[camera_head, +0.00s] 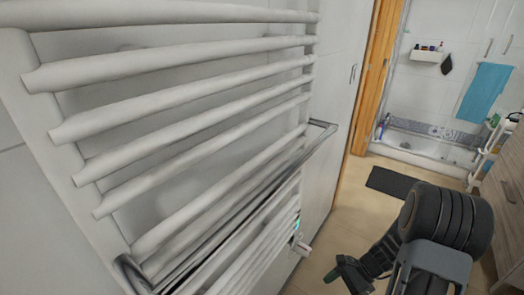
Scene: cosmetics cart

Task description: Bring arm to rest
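My arm shows at the lower right of the head view, dark with a grey link, in front of a wooden drawer front. My gripper (346,273) is a small dark shape at the bottom of the view, pointing left over the tiled floor. It looks apart from the towel radiator and from everything else. Its fingers are too small and dark to tell whether they are open or shut.
A white towel radiator (190,110) with a metal rail (285,165) fills the left. A dark mat (400,187) lies on the floor before the shower. A white cart (484,150) with bottles stands at right beside wooden drawers (508,185). A blue towel (485,92) hangs behind.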

